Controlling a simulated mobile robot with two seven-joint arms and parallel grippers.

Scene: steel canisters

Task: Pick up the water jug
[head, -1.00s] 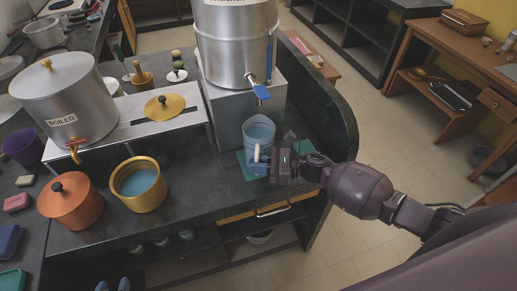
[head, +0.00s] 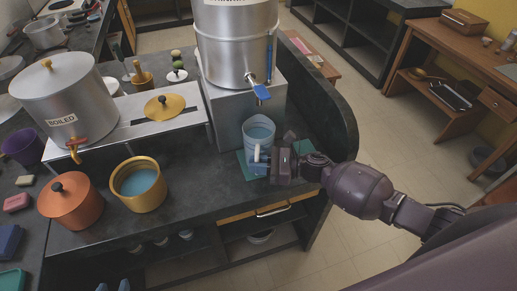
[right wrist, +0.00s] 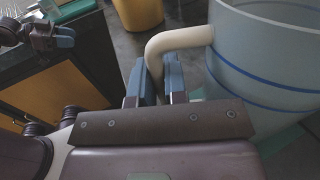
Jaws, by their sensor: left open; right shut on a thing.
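The water jug (head: 258,128) is a translucent pale-blue vessel on a teal mat (head: 242,165), beside the steel stand and below the blue-handled tap. In the right wrist view the jug (right wrist: 268,65) fills the right side, with blue bands and a cream handle (right wrist: 182,40). My right gripper (head: 261,159) is at the jug's near side, shut on the handle; in the right wrist view its blue fingers (right wrist: 157,78) sit either side of the handle's lower part. My left gripper (head: 112,285) shows only its blue fingertips at the bottom edge, apart and empty; it also appears in the right wrist view (right wrist: 62,38).
A large steel canister (head: 235,45) stands on the steel stand (head: 232,108) behind the jug. A "BOILED" canister (head: 65,95), a brass pot (head: 138,190) and a copper pot (head: 70,205) stand left. Dark counter (head: 205,195) is clear between brass pot and mat.

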